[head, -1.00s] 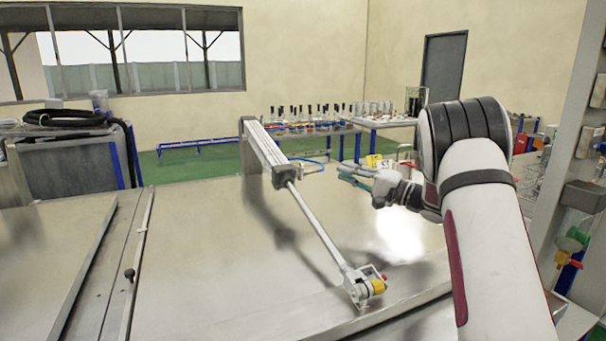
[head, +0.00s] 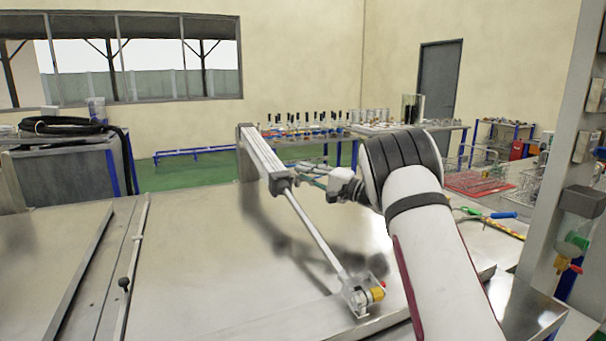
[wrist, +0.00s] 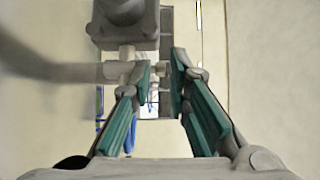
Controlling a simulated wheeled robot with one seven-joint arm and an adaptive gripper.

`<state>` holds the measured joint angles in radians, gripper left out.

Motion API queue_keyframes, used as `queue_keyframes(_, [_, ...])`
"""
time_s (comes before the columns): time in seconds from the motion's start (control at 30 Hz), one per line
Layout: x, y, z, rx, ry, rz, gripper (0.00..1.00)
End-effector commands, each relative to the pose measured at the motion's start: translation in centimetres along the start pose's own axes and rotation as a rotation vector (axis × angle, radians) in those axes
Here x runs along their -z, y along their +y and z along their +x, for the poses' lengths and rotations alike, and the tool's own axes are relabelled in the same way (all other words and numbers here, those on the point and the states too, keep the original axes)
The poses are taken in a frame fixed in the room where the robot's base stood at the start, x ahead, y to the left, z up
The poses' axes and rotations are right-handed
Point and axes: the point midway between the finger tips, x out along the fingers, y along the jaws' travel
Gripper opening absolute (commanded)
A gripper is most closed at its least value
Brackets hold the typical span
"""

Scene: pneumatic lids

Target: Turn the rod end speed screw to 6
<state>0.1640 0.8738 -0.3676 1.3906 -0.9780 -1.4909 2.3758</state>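The pneumatic cylinder (head: 262,155) is a long grey body on the steel lid, with a dark rod-end block (head: 280,182) and a thin rod running down to a yellow-marked bracket. My gripper (head: 307,174) is beside the rod-end block, to its right, and partly hidden by my wrist. In the wrist view my gripper (wrist: 162,78) has its teal-padded fingers apart. The dark end block (wrist: 125,24) is above them, with a pale fitting (wrist: 118,71) below it reaching toward the left fingertip. Part of a small fitting shows between the fingertips; contact and the screw's setting cannot be told.
The steel lid (head: 205,240) is broad and mostly bare. The yellow-marked bracket (head: 365,295) stands near its front edge. A post with fittings (head: 560,150) rises at the right. Benches with several small items (head: 300,128) stand behind.

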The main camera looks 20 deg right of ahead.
Motion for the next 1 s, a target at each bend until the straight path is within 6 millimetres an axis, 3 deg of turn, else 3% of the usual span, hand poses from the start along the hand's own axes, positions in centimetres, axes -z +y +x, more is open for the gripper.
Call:
queue_keyframes(0.43, [-0.02,-0.02,1.06,0.001,0.0,0.001,0.17])
queue_keyframes(0.5, [-0.02,-0.02,1.05,0.001,0.0,0.001,0.01])
queue_keyframes(0.53, [-0.02,-0.03,1.05,0.001,0.0,0.001,0.0])
queue_keyframes(1.0, [-0.17,-0.29,0.95,0.001,0.064,0.003,0.0])
